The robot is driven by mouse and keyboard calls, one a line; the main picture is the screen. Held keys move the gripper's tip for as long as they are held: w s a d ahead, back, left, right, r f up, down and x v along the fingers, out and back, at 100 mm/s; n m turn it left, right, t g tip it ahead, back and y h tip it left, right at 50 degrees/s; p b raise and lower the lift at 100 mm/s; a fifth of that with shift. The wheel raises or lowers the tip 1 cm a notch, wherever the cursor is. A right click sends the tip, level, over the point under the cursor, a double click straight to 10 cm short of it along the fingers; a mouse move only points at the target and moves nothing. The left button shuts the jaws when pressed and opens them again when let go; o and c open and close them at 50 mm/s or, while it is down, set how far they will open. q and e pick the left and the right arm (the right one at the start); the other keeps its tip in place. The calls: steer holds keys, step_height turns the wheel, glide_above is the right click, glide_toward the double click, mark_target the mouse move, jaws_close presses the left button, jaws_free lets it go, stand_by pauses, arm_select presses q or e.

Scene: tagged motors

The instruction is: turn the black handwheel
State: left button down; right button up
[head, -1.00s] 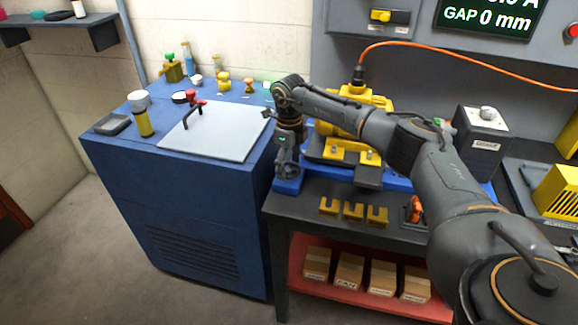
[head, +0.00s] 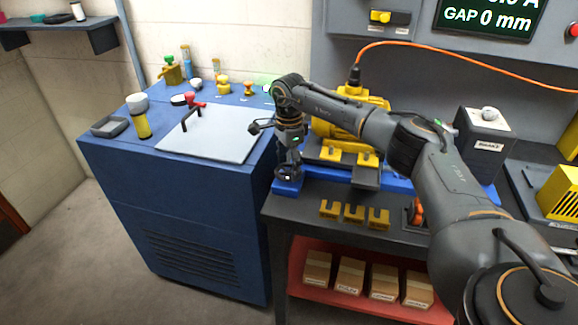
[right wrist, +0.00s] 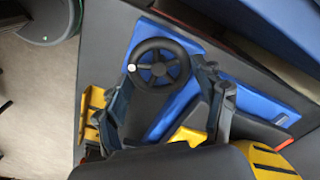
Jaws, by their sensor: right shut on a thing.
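The black handwheel (right wrist: 177,48) is a small spoked wheel with a pale dot on its rim, over blue metal in the right wrist view. In the head view it is small and partly covered by the gripper, at the left end of the blue base (head: 398,186). My right gripper (head: 288,168) points down at it from above. In the right wrist view, the right gripper (right wrist: 168,82) has one finger on each side of the wheel and is shut on it. My left gripper is in neither view.
A yellow motor (head: 335,122) stands on the blue base just right of the gripper. Several yellow slotted pieces (head: 354,214) lie on the dark bench in front. A blue cabinet (head: 180,190) with a grey lid plate (head: 220,140) and bottles stands at left.

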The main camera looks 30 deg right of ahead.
mark_target(287, 169)
steer(key=n, duration=0.7)
steer(key=shift+w+b, duration=0.2)
steer(key=shift+b, duration=0.2)
steer(key=n, duration=0.4)
steer(key=shift+a, duration=0.1)
steer(key=shift+n+b, duration=0.3)
steer(key=shift+n, duration=1.7)
steer(key=o, duration=1.2)
steer(key=shift+c, duration=0.2)
step_height(287, 169, up, 12)
